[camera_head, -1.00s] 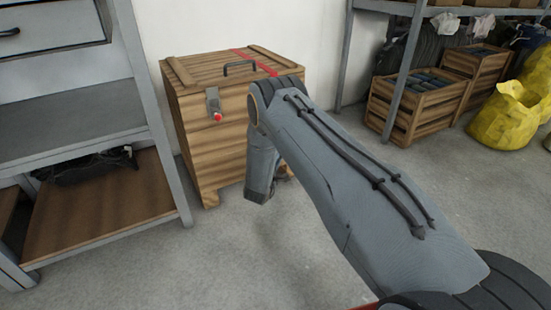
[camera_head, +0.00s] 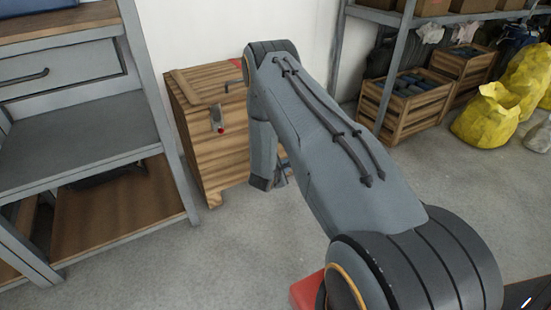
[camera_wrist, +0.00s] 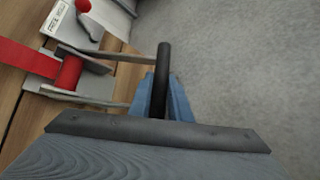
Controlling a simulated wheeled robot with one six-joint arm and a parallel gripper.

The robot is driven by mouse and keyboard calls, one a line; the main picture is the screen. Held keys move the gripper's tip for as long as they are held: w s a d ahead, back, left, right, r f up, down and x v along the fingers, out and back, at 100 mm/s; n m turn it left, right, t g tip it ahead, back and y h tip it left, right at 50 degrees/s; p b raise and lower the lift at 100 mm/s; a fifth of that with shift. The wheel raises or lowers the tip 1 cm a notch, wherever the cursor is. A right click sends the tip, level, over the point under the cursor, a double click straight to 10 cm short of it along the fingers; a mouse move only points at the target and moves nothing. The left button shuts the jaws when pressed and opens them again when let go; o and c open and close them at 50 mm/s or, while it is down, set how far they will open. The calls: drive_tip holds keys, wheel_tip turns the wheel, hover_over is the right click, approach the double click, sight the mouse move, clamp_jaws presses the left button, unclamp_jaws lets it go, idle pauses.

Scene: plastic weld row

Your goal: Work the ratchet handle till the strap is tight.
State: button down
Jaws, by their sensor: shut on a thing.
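In the wrist view, the ratchet (camera_wrist: 90,98) is a grey metal frame on the wooden crate, with the red strap (camera_wrist: 28,58) wound on its spool. Its handle has two metal side arms and a black crossbar (camera_wrist: 162,62). The handle sticks out from the crate over the floor. My gripper (camera_wrist: 165,100) is shut on the crossbar, with blue fingers around its lower part. In the head view, the crate (camera_head: 213,160) stands against the wall. My arm hides the ratchet and most of the strap there.
A red-knobbed lever (camera_wrist: 88,20) with a label plate sits beside the ratchet. A grey shelf unit (camera_head: 85,130) stands close left of the crate. Wooden boxes (camera_head: 405,105) and yellow bags (camera_head: 485,118) are at the right. The floor (camera_head: 215,255) in front is clear.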

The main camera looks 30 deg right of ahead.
wheel_tip(320, 180, up, 6)
drive_tip(key=s+p, duration=0.2)
drive_tip(key=p, duration=0.2)
drive_tip(key=shift+s+d, duration=0.15)
drive_tip(key=shift+s, duration=0.25)
drive_tip(key=shift+w, duration=0.1)
